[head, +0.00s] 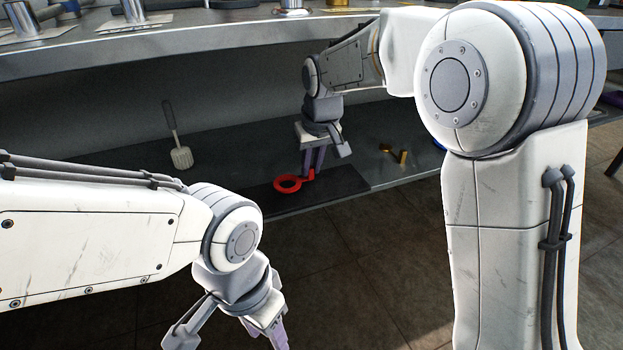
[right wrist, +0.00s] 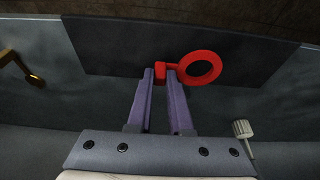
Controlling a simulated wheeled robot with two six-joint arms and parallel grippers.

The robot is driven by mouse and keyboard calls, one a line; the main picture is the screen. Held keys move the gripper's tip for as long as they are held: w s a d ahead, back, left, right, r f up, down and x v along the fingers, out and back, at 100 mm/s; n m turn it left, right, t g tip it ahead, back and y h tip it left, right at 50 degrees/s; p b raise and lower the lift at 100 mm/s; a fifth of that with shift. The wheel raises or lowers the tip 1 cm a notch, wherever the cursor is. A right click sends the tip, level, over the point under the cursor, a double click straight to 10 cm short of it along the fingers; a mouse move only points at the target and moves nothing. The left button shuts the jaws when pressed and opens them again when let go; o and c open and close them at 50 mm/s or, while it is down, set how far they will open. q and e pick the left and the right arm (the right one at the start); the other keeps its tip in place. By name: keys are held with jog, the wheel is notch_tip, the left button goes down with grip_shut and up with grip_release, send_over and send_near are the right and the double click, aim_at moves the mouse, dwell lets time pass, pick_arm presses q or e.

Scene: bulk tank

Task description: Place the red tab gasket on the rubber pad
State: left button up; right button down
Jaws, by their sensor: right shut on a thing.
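The red tab gasket, a flat ring with a side tab, shows in the head view (head: 289,190) and the right wrist view (right wrist: 217,67). My right gripper (head: 313,173) is shut on its tab, with the ring out to one side of the fingers; it also shows in the right wrist view (right wrist: 162,75). The dark rubber pad (head: 343,186) lies on the lower shelf, below the gasket in the head view, and shows behind it in the right wrist view (right wrist: 115,48). I cannot tell whether the gasket touches the pad. My left gripper (head: 279,342) is cut off by the bottom edge.
A white-headed brush (head: 181,157) stands on the lower shelf left of the pad. A brass fitting (head: 403,157) lies right of the pad. The upper steel counter (head: 200,45) overhangs the shelf, with several metal items on it. Tiled floor is in front.

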aim_at(312, 175)
notch_tip(312, 175, down, 3)
jog(key=shift+f+b, duration=0.1)
jog(key=shift+b, duration=0.8)
pick_arm(q)
notch_tip(312, 175, down, 3)
jog(key=shift+r, duration=0.2)
pick_arm(e)
jog(key=shift+r, duration=0.2)
jog(key=shift+f, duration=0.1)
jog(key=c, duration=1.2)
grip_release()
jog(key=shift+f, duration=0.1)
jog(key=shift+c, duration=0.2)
jog(key=o, duration=0.4)
